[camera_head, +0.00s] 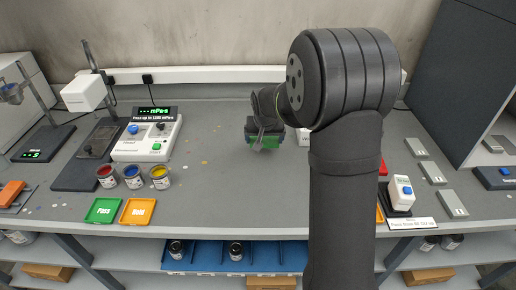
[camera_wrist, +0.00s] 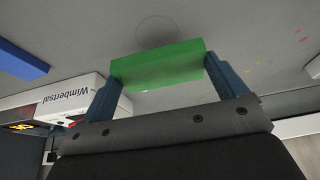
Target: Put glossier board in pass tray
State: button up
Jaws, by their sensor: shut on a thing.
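My gripper (camera_head: 264,142) is above the middle of the bench, shut on a green board (camera_head: 263,145). In the wrist view the green board (camera_wrist: 157,64) lies across between the two dark blue fingertips, clear of the bench. I cannot judge its gloss against another board. The green pass tray (camera_head: 103,211), marked "Pass", lies flat at the front left of the bench and looks empty. My gripper is well to the right of it and farther back.
An orange tray (camera_head: 138,212) lies right of the pass tray. Three paint cans (camera_head: 133,177) stand behind them, with a white meter (camera_head: 147,137) farther back. A white gauge (camera_head: 401,193) and grey blocks (camera_head: 433,174) are at right. The bench middle is clear; my arm hides part of it.

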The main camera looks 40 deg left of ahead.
aim_at(259, 156)
jog(key=shift+s+a+f, duration=0.2)
jog(key=shift+a+f, duration=0.1)
jog(key=shift+a, duration=0.15)
jog(key=shift+s+a+f, duration=0.15)
jog(key=shift+a+f, duration=0.1)
jog(key=shift+a, duration=0.15)
jog(key=shift+f, duration=2)
jog(key=shift+f, duration=0.2)
jog(key=o, duration=0.7)
jog(key=v, duration=1.2)
jog(key=shift+r, duration=0.2)
